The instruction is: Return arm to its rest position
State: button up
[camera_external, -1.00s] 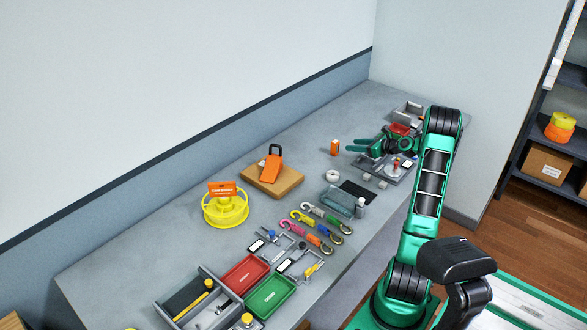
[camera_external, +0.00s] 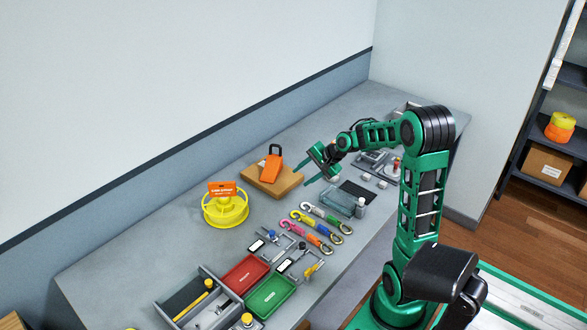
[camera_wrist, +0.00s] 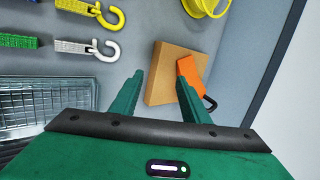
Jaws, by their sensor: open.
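My gripper (camera_external: 308,174) is open and empty above the grey bench (camera_external: 150,245), with its green fingers pointing toward the left in the external view. Nothing is between the fingertips that I can see as held.
Yellow spool (camera_external: 225,212), strap hooks (camera_external: 312,232), a clear bin (camera_external: 343,200), a red tray (camera_external: 245,273) and a green tray (camera_external: 270,296) lie on the bench. A wall runs along its back. Bare bench lies left of the spool.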

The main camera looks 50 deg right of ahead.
jog(key=s+a+r+n+g+h, duration=0.1)
jog(key=s+a+n+g+h, duration=0.15)
jog(key=s+a+n, duration=1.55)
jog(key=s+d+f+m+g, duration=0.1)
jog(key=s+d+m+g, duration=0.1)
jog(key=s+d+m, duration=0.2)
jog(key=s+d+f+m+g, duration=0.1)
jog(key=s+d+m+g, duration=0.2)
jog(key=s+d, duration=0.6)
jog(key=s+y, duration=0.1)
jog(key=s, duration=0.3)
jog(key=shift+s+d+m, duration=0.15)
jog(key=shift+s+m, duration=0.1)
jog(key=shift+m, duration=0.15)
